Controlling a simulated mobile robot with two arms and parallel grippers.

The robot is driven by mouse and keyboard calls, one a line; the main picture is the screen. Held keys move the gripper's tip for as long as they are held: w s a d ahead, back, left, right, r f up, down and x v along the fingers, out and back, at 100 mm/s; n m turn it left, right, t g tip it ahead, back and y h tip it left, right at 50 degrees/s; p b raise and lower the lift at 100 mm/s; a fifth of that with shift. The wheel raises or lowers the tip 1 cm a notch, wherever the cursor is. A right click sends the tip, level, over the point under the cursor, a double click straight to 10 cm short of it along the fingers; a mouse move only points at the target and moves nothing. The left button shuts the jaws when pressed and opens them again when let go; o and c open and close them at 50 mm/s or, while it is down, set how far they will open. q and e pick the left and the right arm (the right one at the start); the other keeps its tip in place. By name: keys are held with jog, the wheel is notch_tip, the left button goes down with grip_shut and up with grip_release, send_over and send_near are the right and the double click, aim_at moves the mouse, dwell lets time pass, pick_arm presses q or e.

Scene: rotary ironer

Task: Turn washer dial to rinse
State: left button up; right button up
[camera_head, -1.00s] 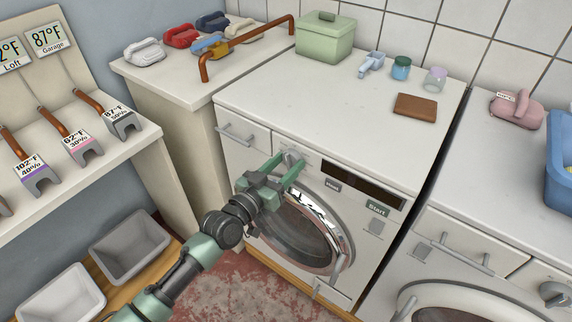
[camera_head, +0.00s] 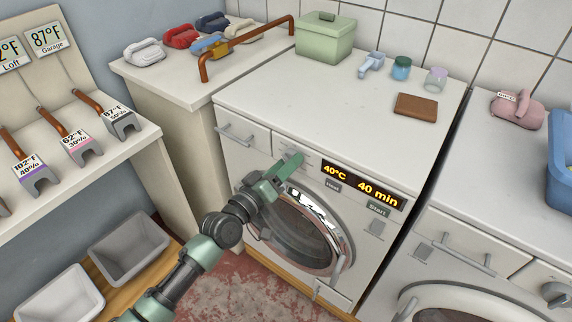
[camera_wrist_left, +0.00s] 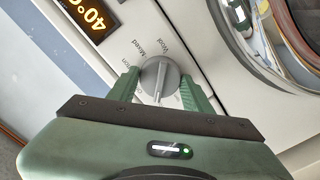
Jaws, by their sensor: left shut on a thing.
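The washer (camera_head: 232,175) stands in the middle of the head view, with its round glass door below the panel. Its dial (camera_wrist_left: 160,76) is a grey knob in the left wrist view, with the labels Wool, Mixed and a partly covered one around it. I see no rinse label; part of the ring is hidden by my gripper. My left gripper (camera_wrist_left: 162,88) is shut on the dial, one finger on each side. In the head view my left gripper (camera_head: 288,166) covers the dial. The washer display (camera_head: 361,186) reads 40°C and 40 min. My right gripper is out of view.
Start (camera_head: 377,210) and Heat-like (camera_head: 333,187) buttons sit below the display. A green box (camera_head: 325,40), small jars and a brown wallet (camera_head: 415,104) are on the washer top. A second machine (camera_head: 470,225) stands at the right, grey bins (camera_head: 128,248) at lower left.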

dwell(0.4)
pick_arm(q)
jog(key=o, duration=1.4)
jog(key=shift+c, duration=0.2)
jog(key=v, duration=0.8)
jog(key=shift+w, duration=0.1)
